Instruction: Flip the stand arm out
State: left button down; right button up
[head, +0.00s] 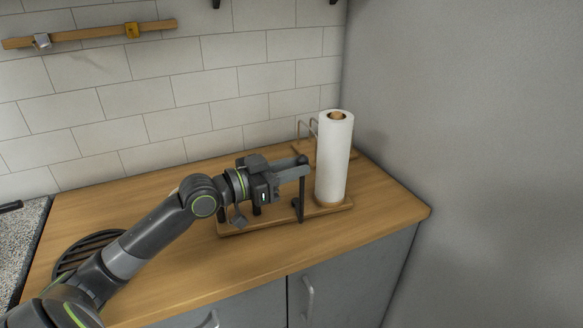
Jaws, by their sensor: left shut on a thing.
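The stand has a flat wooden base (262,226) lying on the counter, with a white paper roll (333,160) upright at its right end. A thin dark upright piece, which looks like the stand arm (299,208), rises at the front of the base, left of the roll. My left gripper (303,172) reaches in from the left above the base. It is shut on what looks like the top of the stand arm, close to the roll. The fingers and wrist hide the grasp itself and part of the base. My right gripper is not in view.
The wooden counter (375,222) is clear to the right and in front, and ends at a front edge above grey cabinets. A wire holder (301,128) stands behind the roll. A dark round slatted trivet (72,262) lies at left, partly behind my arm. Tiled wall behind.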

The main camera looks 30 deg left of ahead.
pick_arm(q)
jog(key=c, duration=1.2)
grip_release()
jog(key=p+v, duration=0.7)
jog(key=v, duration=1)
jog(key=shift+s, duration=0.15)
jog(key=shift+a+f, duration=0.1)
